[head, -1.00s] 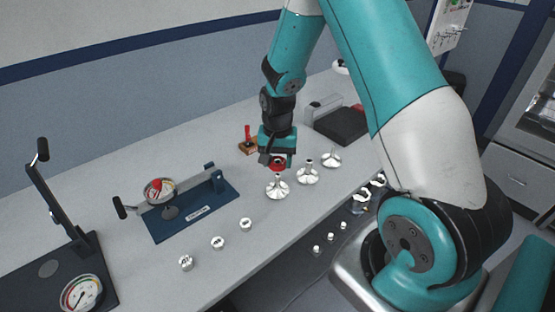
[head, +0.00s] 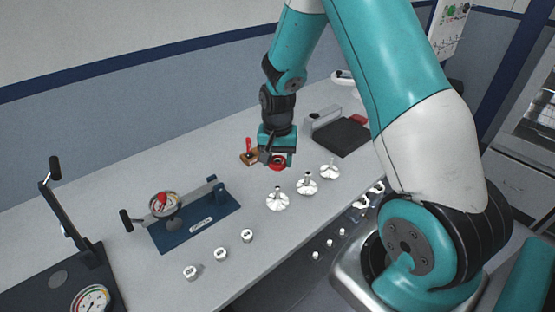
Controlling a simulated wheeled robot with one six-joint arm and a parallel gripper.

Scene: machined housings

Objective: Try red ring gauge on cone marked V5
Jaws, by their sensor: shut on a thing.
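The red ring gauge (head: 279,163) is held in my gripper (head: 275,157), whose jaws are shut on it. Part of the ring is hidden by the jaws. Three shiny metal cones with flared bases stand in a slanting row on the bench: a front one (head: 277,201), a middle one (head: 307,186) and a back one (head: 330,171). The ring is above the front cone in the picture, with a gap between them. No mark can be read on any cone, so I cannot tell which is V5.
A blue fixture with a dial (head: 200,222) stands left of the cones. Several small metal parts, one here (head: 247,236), lie along the front edge. A dark box (head: 341,137) stands behind.

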